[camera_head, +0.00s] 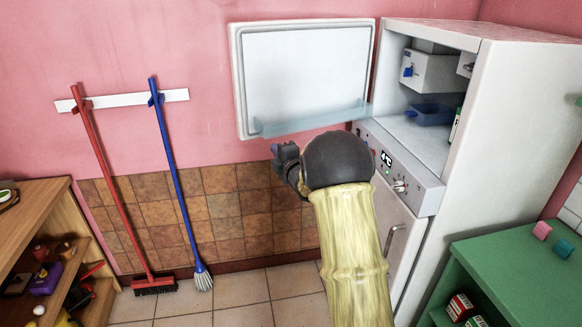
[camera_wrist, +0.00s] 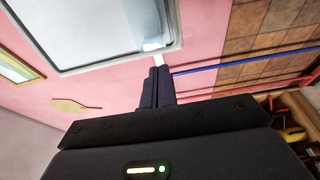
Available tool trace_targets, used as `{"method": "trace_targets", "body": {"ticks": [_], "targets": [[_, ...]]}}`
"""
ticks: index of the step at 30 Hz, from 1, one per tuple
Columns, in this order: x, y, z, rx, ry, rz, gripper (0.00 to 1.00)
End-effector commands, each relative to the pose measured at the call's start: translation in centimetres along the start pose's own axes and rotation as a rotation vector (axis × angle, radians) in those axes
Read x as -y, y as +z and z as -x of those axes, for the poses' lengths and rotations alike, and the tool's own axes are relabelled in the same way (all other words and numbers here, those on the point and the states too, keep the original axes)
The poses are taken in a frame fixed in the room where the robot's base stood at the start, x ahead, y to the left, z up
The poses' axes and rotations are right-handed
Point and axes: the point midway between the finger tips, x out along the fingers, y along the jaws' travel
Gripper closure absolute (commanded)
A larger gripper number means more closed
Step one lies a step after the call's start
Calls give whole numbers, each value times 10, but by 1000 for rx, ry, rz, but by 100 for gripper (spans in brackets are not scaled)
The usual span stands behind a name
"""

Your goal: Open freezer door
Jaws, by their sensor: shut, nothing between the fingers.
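The white fridge-freezer (camera_head: 508,105) stands at the right in the head view. Its upper door (camera_head: 305,75) is swung wide open to the left, its inner face and a clear door shelf (camera_head: 310,120) showing. The upper compartment is exposed. The lower door (camera_head: 395,215) looks closed and has a metal handle (camera_head: 392,238). My gripper (camera_head: 279,151) is below the open door, apart from the lower handle. In the wrist view the fingers (camera_wrist: 158,75) are together and empty, pointing toward the open door's edge (camera_wrist: 110,62).
A blue container (camera_head: 428,115) and a white box (camera_head: 430,72) sit in the upper compartment. A green shelf unit (camera_head: 510,262) stands at the front right, a wooden shelf (camera_head: 35,225) at the left. A red broom (camera_head: 115,195) and blue mop (camera_head: 175,170) hang on the wall. Floor between is clear.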

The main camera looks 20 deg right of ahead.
Motion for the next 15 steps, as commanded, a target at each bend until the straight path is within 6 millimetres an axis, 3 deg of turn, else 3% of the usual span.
{"method": "trace_targets", "body": {"ticks": [9,15], "targets": [[2,14,57,22,0,1,100],[0,13,72,20,0,1,100]]}}
